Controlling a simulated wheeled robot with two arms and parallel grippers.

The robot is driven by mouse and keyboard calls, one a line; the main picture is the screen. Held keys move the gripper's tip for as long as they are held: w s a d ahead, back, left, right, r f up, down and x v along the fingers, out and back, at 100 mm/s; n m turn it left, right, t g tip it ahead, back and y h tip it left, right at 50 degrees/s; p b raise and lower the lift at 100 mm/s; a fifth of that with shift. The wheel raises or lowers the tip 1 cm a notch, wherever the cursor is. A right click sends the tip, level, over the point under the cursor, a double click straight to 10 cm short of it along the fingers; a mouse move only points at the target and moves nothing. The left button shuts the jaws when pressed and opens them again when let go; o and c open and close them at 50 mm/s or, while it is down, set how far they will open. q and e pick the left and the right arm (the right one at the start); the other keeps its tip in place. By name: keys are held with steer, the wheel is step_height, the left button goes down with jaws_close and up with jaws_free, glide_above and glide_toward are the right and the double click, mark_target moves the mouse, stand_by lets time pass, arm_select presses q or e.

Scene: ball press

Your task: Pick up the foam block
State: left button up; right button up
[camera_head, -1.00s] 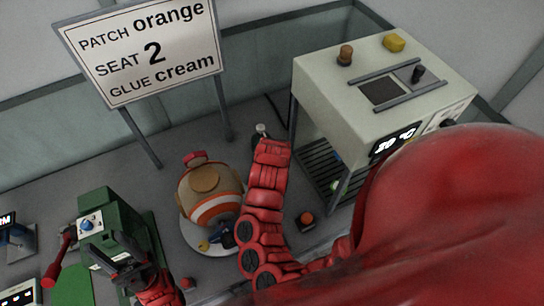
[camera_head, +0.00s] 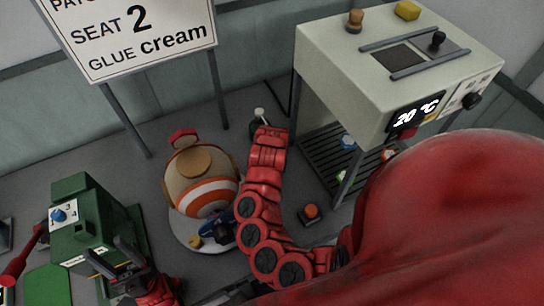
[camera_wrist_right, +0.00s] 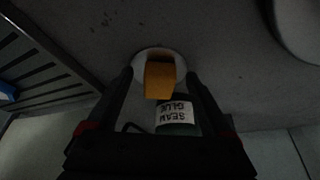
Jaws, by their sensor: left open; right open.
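In the right wrist view an orange-yellow block (camera_wrist_right: 159,80), which looks like the foam block, shows between the fingers of my right gripper (camera_wrist_right: 160,76). A pale round thing (camera_wrist_right: 160,55) lies behind it. My right gripper is open, and I cannot tell whether its fingers touch the block. In the head view the right gripper is hidden at the end of my red arm. My left gripper (camera_head: 110,252) is open in front of the green machine.
A bottle labelled seam glue (camera_wrist_right: 177,115) is close to the right fingers. The ball (camera_head: 203,180) on its pale base stands left of my right arm. The oven (camera_head: 400,60) with a slatted shelf (camera_head: 325,155) stands right. The green machine (camera_head: 85,235) is left.

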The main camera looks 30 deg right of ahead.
steer(key=shift+r, duration=0.1)
jaws_close()
stand_by(0.3)
steer(key=shift+r+p, duration=0.6)
step_height(320, 180, up, 3)
steer(key=shift+f+p, duration=0.1)
steer(key=shift+p, duration=0.85)
steer(key=s+a+p, duration=0.2)
steer(key=s+p, duration=0.1)
steer(key=s, duration=0.2)
steer(key=s+a+p, duration=0.1)
steer(key=s+p, duration=0.3)
steer(key=s, duration=0.1)
steer(key=s+a+r+p, duration=0.1)
steer(key=s+a+p, duration=0.1)
steer(key=s, duration=0.3)
steer(key=shift+a+p, duration=0.3)
steer(key=shift+p, duration=0.35)
